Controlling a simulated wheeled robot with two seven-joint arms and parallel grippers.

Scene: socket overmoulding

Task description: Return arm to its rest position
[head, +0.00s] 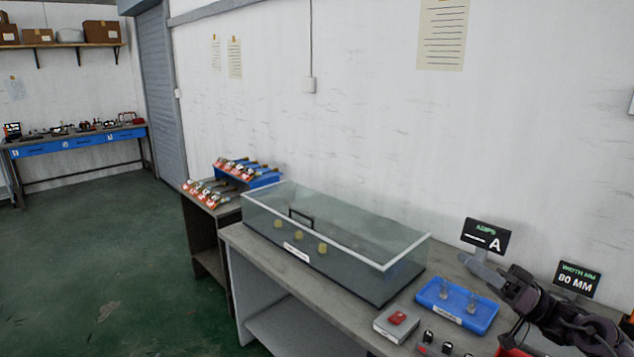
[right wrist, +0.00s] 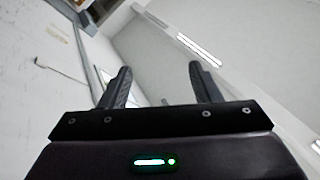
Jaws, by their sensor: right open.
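My right gripper (head: 484,268) is at the right of the head view, above the bench and in front of the amps display. In the right wrist view its two fingers (right wrist: 158,86) stand apart with nothing between them. My right arm comes in from the lower right corner of the head view. My left gripper does not show.
A glass tank (head: 350,252) stands on the bench (head: 268,252). A blue tray (head: 483,317) lies below my right gripper, beside a grey box with a red top (head: 396,322). The amps display (head: 485,236) and width display (head: 576,280) stand behind. Green floor (head: 90,265) is clear at left.

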